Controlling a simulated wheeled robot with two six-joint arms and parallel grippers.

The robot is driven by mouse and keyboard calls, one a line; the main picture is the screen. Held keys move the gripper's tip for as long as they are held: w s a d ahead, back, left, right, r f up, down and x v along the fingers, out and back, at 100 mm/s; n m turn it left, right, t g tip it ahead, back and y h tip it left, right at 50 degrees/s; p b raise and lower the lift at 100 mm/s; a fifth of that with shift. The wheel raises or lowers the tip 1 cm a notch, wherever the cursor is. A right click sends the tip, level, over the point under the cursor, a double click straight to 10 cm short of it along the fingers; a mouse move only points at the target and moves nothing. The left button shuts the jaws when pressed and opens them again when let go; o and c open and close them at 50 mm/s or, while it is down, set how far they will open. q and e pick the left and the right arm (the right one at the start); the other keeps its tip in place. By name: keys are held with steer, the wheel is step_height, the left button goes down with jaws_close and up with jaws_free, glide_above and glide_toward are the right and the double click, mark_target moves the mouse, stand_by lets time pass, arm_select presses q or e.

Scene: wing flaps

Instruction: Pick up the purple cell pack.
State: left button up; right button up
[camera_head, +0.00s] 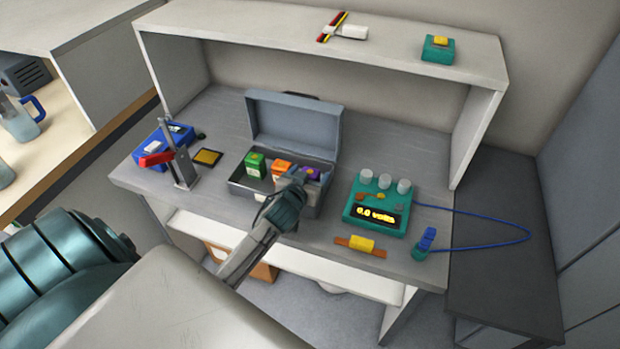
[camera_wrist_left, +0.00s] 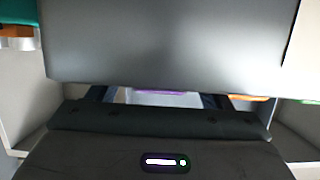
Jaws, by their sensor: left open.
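The purple cell pack (camera_head: 310,173) stands at the right end of a row in the open grey case (camera_head: 318,203), partly hidden by my left gripper. My left gripper (camera_head: 297,180) is open and reaches over the case's front, close to the purple pack. In the left wrist view, a thin purple strip of the pack (camera_wrist_left: 160,92) shows between the dark fingers; most of it is hidden. I cannot tell whether the fingers touch it. My right gripper is not in view.
An orange pack (camera_head: 281,170) and a green pack (camera_head: 255,165) stand left of the purple one. The case lid (camera_head: 295,128) is raised behind. A shelf (camera_head: 250,22) overhangs the bench's back.

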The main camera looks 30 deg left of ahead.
arm_select(q)
steer(key=shift+w+f, duration=0.15)
steer(key=shift+w, duration=0.25)
steer(key=shift+s, duration=0.1)
steer(key=shift+c, duration=0.2)
steer(key=c, duration=1.1)
steer(key=shift+c, duration=0.2)
